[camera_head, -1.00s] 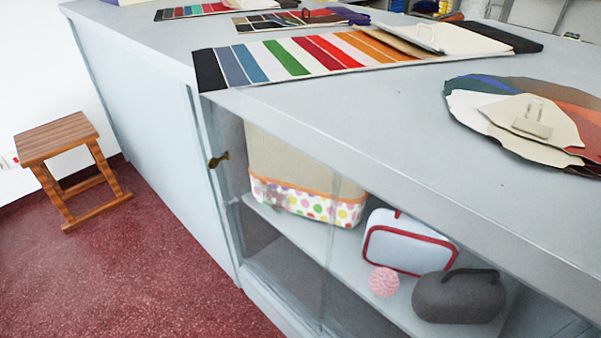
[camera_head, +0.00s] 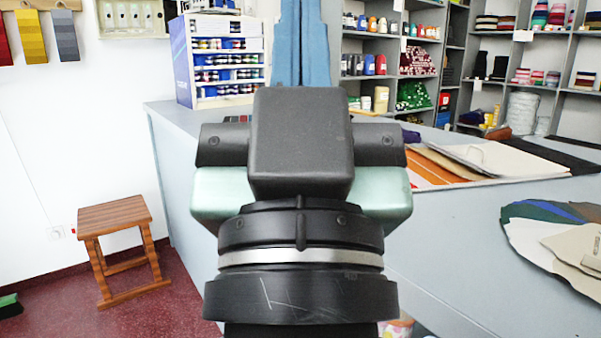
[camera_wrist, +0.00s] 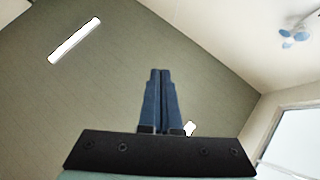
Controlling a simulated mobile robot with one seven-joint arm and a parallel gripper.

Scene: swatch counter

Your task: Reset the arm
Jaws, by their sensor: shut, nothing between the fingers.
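My gripper (camera_wrist: 160,75) shows in the wrist view, its two blue fingers side by side and touching, with nothing between them. The wrist view faces up at a greenish-grey ceiling (camera_wrist: 110,85). In the head view my arm's black and pale green end stands upright in the middle, in front of the counter.
A wooden stool (camera_head: 115,217) stands on the red floor at left. Fan-shaped swatches (camera_head: 555,235) lie on the counter at right. A spool rack (camera_head: 222,60) stands at its far end. Shelves (camera_head: 460,60) line the back. A ceiling lamp (camera_wrist: 75,40) shows overhead.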

